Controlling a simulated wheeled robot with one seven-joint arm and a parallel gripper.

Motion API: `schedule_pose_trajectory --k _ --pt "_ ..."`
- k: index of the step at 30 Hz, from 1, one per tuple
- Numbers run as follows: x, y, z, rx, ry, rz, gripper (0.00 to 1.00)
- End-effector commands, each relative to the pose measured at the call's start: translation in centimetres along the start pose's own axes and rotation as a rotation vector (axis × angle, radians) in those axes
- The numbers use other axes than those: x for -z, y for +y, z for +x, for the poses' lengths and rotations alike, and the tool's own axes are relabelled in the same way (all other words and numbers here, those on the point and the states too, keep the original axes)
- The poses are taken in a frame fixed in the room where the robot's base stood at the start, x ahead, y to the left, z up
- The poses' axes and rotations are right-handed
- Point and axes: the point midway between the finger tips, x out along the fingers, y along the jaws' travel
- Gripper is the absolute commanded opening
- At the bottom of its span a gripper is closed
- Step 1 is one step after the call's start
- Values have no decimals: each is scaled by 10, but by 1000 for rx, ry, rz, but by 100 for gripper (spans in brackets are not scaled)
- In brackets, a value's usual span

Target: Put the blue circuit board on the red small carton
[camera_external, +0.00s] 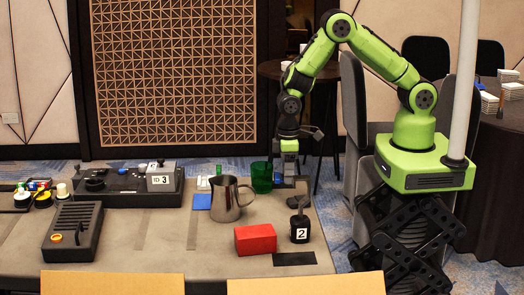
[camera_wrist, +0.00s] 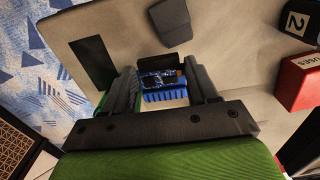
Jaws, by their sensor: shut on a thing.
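The blue circuit board (camera_wrist: 160,79) sits between the two fingers of my gripper (camera_wrist: 163,82) in the wrist view, with a row of blue parts along its near edge. My gripper is shut on it. In the external view my gripper (camera_external: 288,170) points down at the table's back right, beside the green cup; the board cannot be made out there. The red small carton (camera_external: 255,239) lies on the table nearer the front, left of and apart from my gripper.
A black object marked 2 (camera_external: 300,229) stands right of the carton. A dark flat patch (camera_external: 294,258) lies in front. Black consoles (camera_external: 73,232) occupy the left.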

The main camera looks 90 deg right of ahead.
Motion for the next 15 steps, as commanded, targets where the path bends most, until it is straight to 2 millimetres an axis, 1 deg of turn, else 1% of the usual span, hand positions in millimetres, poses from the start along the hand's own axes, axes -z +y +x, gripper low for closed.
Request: schedule_pose_trajectory --k 1,3,8,11,15 --pt "-6 4 2 2 -2 -14 24" --pt "-8 6 5 3 1 -27 24" --pt "-8 6 4 2 7 -28 24" --pt "-7 6 -16 3 41 -27 24" --pt "-7 6 -60 4 124 -27 24"
